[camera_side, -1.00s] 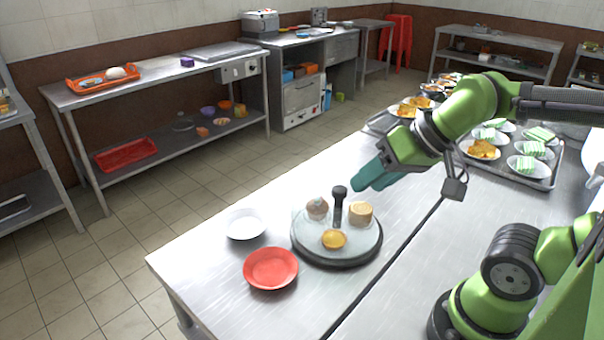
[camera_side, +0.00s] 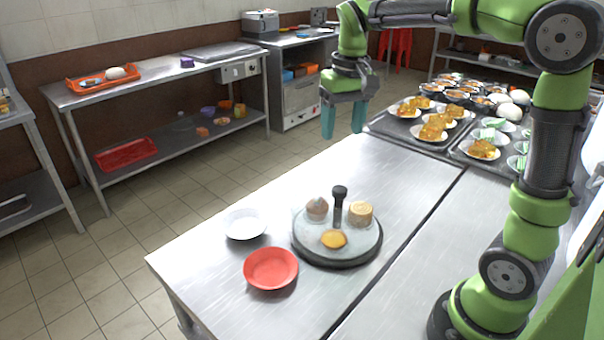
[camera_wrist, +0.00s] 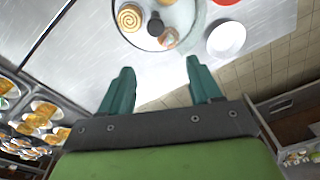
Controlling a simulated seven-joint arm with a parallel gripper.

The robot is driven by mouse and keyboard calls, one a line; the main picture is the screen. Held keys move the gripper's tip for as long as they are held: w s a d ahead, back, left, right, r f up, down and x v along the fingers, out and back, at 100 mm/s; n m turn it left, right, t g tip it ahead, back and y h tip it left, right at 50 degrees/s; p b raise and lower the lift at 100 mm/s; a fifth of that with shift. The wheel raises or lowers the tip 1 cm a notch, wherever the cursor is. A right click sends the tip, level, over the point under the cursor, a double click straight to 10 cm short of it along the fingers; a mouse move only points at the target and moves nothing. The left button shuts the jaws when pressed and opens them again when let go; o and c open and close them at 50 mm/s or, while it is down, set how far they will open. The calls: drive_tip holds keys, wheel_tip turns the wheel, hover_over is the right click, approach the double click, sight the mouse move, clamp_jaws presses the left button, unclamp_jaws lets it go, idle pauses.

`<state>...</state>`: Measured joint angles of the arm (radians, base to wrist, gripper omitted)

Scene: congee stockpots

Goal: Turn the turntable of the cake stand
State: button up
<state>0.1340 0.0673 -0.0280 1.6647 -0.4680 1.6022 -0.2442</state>
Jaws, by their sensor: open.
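The cake stand (camera_side: 312,246) is a round turntable with a dark base and a pale top, and a dark upright handle (camera_side: 339,205) rises from its middle. Several small cakes stand on it: a tan roll (camera_side: 360,212), a golden flat one (camera_side: 333,239) and a brownish one (camera_side: 317,207). My gripper (camera_side: 343,120) is open and empty, pointing down, well above and behind the stand. In the wrist view, my gripper's teal fingers (camera_wrist: 163,85) are apart, and the stand (camera_wrist: 185,40) shows beyond them at the top, partly cut off by the frame.
A white bowl (camera_side: 244,224) and a red plate (camera_side: 271,268) stand left of the stand on the steel table (camera_side: 225,305). Trays with dishes of food (camera_side: 432,130) fill the table's far end. The table between stand and trays is clear.

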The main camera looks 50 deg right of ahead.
sight(340, 189)
drive_tip(key=shift+g, duration=0.4)
wheel_tip(340, 189, down, 15)
drive_tip(key=shift+s+d+r, duration=0.1)
drive_tip(key=shift+s, duration=0.05)
drive_tip(key=shift+c, duration=0.3)
clamp_jaws()
